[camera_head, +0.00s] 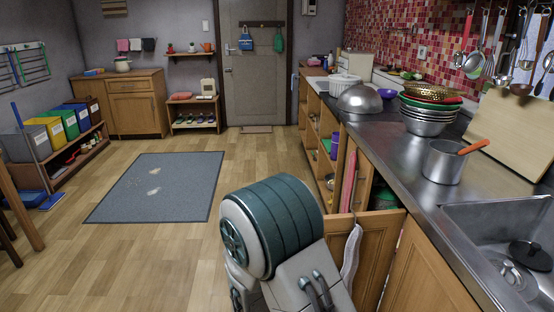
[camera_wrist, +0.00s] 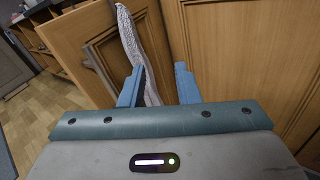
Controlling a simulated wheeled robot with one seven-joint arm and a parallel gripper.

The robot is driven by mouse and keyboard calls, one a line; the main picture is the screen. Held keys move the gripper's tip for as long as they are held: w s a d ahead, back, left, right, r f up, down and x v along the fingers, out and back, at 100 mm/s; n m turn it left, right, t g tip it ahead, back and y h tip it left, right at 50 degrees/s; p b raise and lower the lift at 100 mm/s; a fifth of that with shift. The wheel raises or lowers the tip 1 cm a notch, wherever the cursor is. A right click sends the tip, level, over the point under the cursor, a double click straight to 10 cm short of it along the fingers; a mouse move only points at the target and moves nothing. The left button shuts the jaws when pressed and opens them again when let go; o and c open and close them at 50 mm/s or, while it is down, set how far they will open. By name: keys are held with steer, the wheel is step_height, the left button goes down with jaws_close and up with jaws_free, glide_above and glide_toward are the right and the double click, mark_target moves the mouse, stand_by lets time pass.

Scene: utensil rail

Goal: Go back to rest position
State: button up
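My gripper (camera_wrist: 158,82) is open in the wrist view, its two blue fingers apart with nothing held between them. It faces the wooden cabinet door (camera_wrist: 222,50). A pale grey cloth (camera_wrist: 128,38) hangs down beside and partly behind the left finger; I cannot tell if they touch. In the head view my arm is folded low in front of the counter, and my gripper is hidden. The cloth (camera_head: 351,258) hangs there over the edge of an open cabinet door (camera_head: 378,243). The utensil rail (camera_head: 512,10) with hanging ladles is at the upper right.
The counter (camera_head: 395,150) runs along the right, with a steel pot (camera_head: 443,165), stacked bowls (camera_head: 428,122) and a sink (camera_head: 500,225). The open door juts out close to my arm.

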steer(key=s+d+r+m+g+y+p, duration=0.2)
steer(key=s+d+r+m+g+p, duration=0.25)
steer(key=s+r+m+g, duration=0.2)
steer(key=s+d+r+m+g+y+p, duration=0.2)
steer(key=s+d+r+m+g+p, duration=0.25)
steer(key=r+m, duration=0.35)
steer(key=s+a+r+m+t+y+p, duration=0.1)
steer(key=a+r+m+y+p, duration=0.2)
steer(key=r, duration=0.5)
steer(key=s+a+r+m+t+y+p, duration=0.2)
steer(key=r+m+y+p, duration=0.3)
steer(key=r+m+y, duration=0.1)
steer(key=shift+s+a+r+y, duration=0.3)
steer(key=shift+a+r, duration=0.1)
steer(key=shift+r, duration=0.5)
steer(key=shift+m, duration=0.25)
